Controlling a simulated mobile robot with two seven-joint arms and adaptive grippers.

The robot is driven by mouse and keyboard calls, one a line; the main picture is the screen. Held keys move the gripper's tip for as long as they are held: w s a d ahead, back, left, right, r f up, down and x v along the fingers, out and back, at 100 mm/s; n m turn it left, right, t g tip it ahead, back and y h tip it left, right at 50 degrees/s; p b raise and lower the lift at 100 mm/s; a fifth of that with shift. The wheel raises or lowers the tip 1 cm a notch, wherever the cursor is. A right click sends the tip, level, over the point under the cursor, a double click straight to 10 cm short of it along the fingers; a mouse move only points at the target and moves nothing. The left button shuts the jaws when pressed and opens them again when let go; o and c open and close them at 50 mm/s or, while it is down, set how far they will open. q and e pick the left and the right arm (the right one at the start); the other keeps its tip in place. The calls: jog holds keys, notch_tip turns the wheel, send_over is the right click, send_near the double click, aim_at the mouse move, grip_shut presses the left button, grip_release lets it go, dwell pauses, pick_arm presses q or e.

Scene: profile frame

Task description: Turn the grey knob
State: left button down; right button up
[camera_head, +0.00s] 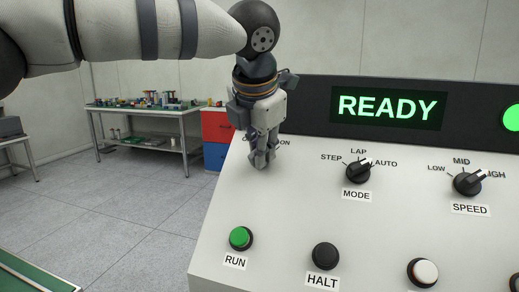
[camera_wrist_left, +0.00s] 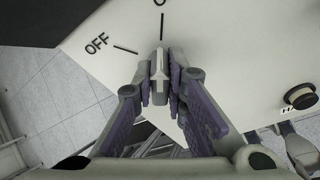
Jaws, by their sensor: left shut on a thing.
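The grey knob (camera_wrist_left: 158,78) has a white arrow and sits on the pale sloping panel (camera_head: 300,215). In the left wrist view the arrow points up, roughly towards the tick under a label (camera_wrist_left: 160,3) of which only an "O" shows, and away from the OFF label (camera_wrist_left: 96,43). My left gripper (camera_head: 262,160) is at the panel's upper left, and its fingers (camera_wrist_left: 160,82) are shut on the knob from both sides. In the head view the gripper hides the knob and part of its labels.
The MODE knob (camera_head: 358,172) and SPEED knob (camera_head: 467,183) are to the right. Below are the green RUN button (camera_head: 240,237), black HALT button (camera_head: 325,256) and a white button (camera_head: 424,272). A display (camera_head: 388,107) reads READY. A workbench (camera_head: 150,110) stands behind, left.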

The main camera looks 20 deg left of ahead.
pick_arm(q)
jog(key=shift+f+m, duration=0.1)
jog(key=shift+m, duration=0.3)
jog(key=c, duration=1.6)
grip_release()
jog(key=v, duration=1.2)
